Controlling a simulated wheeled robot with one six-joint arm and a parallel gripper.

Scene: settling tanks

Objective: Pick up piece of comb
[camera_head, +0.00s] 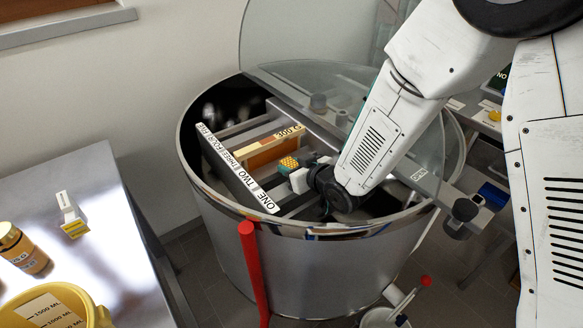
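A small yellow-orange block with a dotted honeycomb face, which looks like the piece of comb (289,164), is inside the open top of a large round steel tank (300,268). It is beside a wood-edged frame with an orange face (268,149). My gripper (300,174) reaches into the tank from the right, its pale fingers right at the comb piece. From this angle I cannot tell whether the fingers grip the comb or are only beside it. My wrist and arm hide part of the tank's inside.
A bar labelled ONE to FIVE (238,172) crosses the tank, with slots beside it. A clear lid (310,40) stands raised behind. A red post (253,268) stands in front. A steel table (70,190) at left holds a jar (22,248) and a yellow bucket (94,312).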

